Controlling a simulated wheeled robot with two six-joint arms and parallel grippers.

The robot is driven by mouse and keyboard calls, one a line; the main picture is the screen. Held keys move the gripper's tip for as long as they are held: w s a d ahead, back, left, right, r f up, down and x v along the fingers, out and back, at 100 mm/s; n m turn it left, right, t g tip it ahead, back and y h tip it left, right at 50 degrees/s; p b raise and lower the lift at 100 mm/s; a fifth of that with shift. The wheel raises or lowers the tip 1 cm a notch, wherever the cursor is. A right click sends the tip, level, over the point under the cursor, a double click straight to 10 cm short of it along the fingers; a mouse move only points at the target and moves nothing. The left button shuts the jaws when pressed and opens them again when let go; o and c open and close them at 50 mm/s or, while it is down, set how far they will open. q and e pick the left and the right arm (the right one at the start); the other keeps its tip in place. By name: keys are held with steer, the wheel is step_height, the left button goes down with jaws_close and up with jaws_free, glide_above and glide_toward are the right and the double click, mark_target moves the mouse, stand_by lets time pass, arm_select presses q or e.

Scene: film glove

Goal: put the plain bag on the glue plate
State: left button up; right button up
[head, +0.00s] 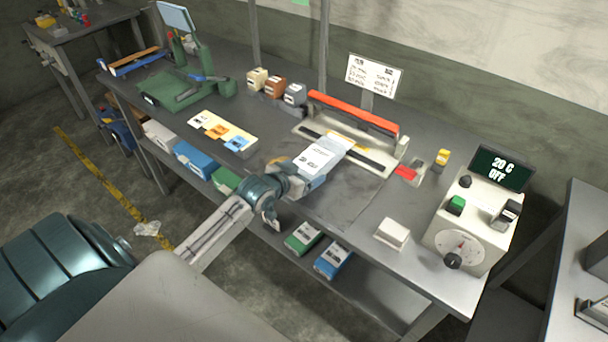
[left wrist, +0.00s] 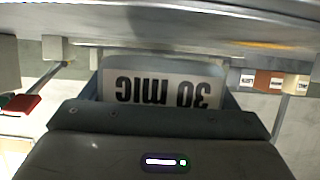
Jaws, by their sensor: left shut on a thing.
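My left gripper (head: 303,183) reaches in over the front of the bench and is shut on a flat, pale bag (head: 323,153) with dark print. The bag is tilted and sticks out beyond the fingers toward the sealer. In the left wrist view the bag (left wrist: 160,88) shows upside-down lettering, "30 MIC", between the fingers. I cannot tell for sure whether it is the plain one. A dark grey flat area (head: 352,205) lies on the bench below and right of the gripper; I cannot tell whether it is the glue plate. My right gripper is not in view.
A sealer with a red bar (head: 352,112) stands behind the bag. A cream tray (head: 242,148) with coloured cards lies left. A control box (head: 470,232) reading "20 C OFF" and a white block (head: 392,234) are right. Several small boxes (head: 274,87) stand behind.

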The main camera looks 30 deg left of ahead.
arm_select(q)
steer(key=shift+f, duration=1.05)
steer(key=shift+f, duration=0.15)
steer(key=o, duration=0.9)
steer(key=shift+o, duration=0.2)
steer(key=shift+s, duration=0.4)
steer(key=v, duration=1.1)
steer(key=shift+r, duration=0.3)
steer(key=shift+s, duration=0.15)
